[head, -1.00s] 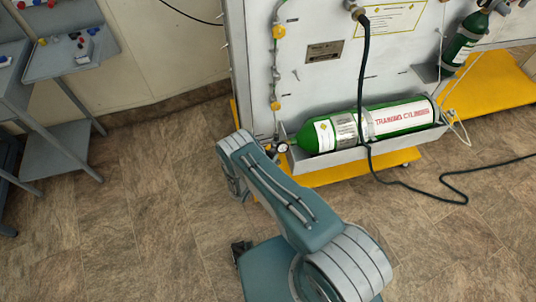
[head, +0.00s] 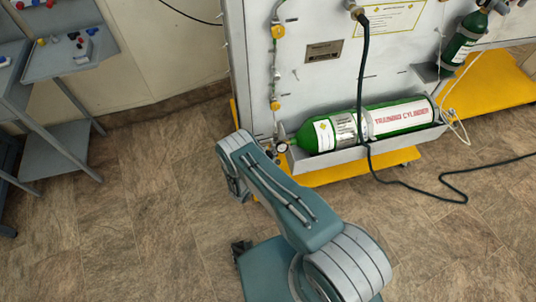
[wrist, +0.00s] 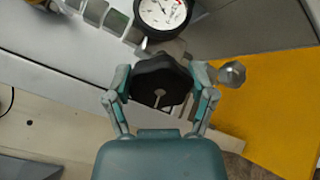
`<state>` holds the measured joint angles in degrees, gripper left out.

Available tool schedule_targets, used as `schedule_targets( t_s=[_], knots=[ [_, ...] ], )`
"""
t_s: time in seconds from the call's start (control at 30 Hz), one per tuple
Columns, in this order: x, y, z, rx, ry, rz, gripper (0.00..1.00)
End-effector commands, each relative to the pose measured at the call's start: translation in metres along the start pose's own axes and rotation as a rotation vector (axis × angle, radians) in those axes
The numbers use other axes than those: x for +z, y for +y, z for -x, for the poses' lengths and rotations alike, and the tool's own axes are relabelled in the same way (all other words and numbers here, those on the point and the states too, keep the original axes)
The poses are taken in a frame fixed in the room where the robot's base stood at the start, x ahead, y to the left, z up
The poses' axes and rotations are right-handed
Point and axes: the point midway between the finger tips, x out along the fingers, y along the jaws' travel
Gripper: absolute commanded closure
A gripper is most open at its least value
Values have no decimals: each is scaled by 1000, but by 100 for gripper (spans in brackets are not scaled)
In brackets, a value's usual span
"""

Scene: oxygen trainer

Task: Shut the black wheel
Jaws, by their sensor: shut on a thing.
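The black wheel (wrist: 160,82) is in the middle of the wrist view, a dark lobed knob with a pale stem end at its centre. My gripper (wrist: 160,88) has one finger on each side of it and is shut on it. A round white-faced gauge (wrist: 162,12) sits just beyond the wheel. In the head view my arm hides the wheel and my gripper. The green training cylinder (head: 400,116) lies in a grey tray, with its gauge (head: 281,147) at its left end, close to my arm.
The cylinder's tray stands on a yellow base (head: 345,172), which also fills the right of the wrist view. A black hose (head: 363,75) hangs over the cylinder and runs across the floor. Grey shelves (head: 60,60) stand at the left. The floor between is clear.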

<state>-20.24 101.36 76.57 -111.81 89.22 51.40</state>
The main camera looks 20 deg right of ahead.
Motion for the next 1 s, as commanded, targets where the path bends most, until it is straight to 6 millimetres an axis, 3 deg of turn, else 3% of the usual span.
schedule_targets(
  t_s=[1.0],
  knots=[
    [-2, -7, -1, -7, -2, -964, 76]
  ],
)
